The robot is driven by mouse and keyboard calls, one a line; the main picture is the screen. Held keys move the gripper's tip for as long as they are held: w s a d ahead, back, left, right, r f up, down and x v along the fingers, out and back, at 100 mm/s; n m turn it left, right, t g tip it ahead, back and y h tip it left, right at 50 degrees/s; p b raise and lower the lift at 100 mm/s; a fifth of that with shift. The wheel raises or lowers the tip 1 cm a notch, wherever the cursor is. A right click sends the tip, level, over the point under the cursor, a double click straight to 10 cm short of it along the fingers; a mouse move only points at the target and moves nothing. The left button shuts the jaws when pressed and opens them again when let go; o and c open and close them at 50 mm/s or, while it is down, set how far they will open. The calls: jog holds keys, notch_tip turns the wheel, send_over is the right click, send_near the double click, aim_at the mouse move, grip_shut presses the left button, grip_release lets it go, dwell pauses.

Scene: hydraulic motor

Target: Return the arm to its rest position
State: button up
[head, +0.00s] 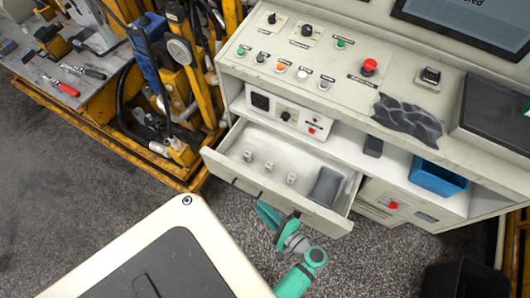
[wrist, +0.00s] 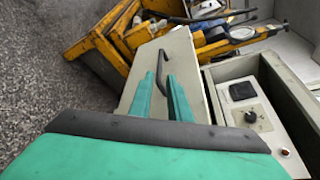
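My teal arm reaches up from the bottom of the head view. My gripper (head: 264,208) is just in front of the pulled-out drawer (head: 222,160). In the wrist view my gripper (wrist: 159,76) has its two teal fingers apart, with nothing seen held between them. The drawer's black handle (wrist: 160,62) shows beyond and between the fingertips. I cannot tell whether the fingers touch it.
The control console (head: 300,58) with buttons stands behind the drawer. A blue bin (head: 437,180) sits on its shelf at right. Yellow machinery (head: 180,80) and a workbench with tools (head: 75,72) stand at left. Bare floor (head: 70,190) lies at lower left.

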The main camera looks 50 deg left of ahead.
jog(key=shift+f, duration=0.1)
jog(key=s+d+f+t+h, duration=0.3)
jog(key=d+f+t+h, duration=0.3)
jog(key=d, duration=0.3)
jog(key=s+d+r+t+h, duration=0.1)
jog(key=d+r+t+h, duration=0.2)
jog(key=d+h, duration=0.35)
jog(key=d+r+n+t+h, duration=0.1)
jog(key=d+r+n+t, duration=0.2)
jog(key=r, duration=1)
jog(key=s+d+r+n+t+h, duration=0.1)
jog(key=d+r+t, duration=0.3)
jog(key=r, duration=0.9)
jog(key=shift+s+r+n+h, duration=0.25)
jog(key=shift+n+h, duration=0.2)
jog(key=shift+n, duration=0.45)
jog(key=shift+d+f, duration=0.1)
jog(key=shift+d, duration=0.05)
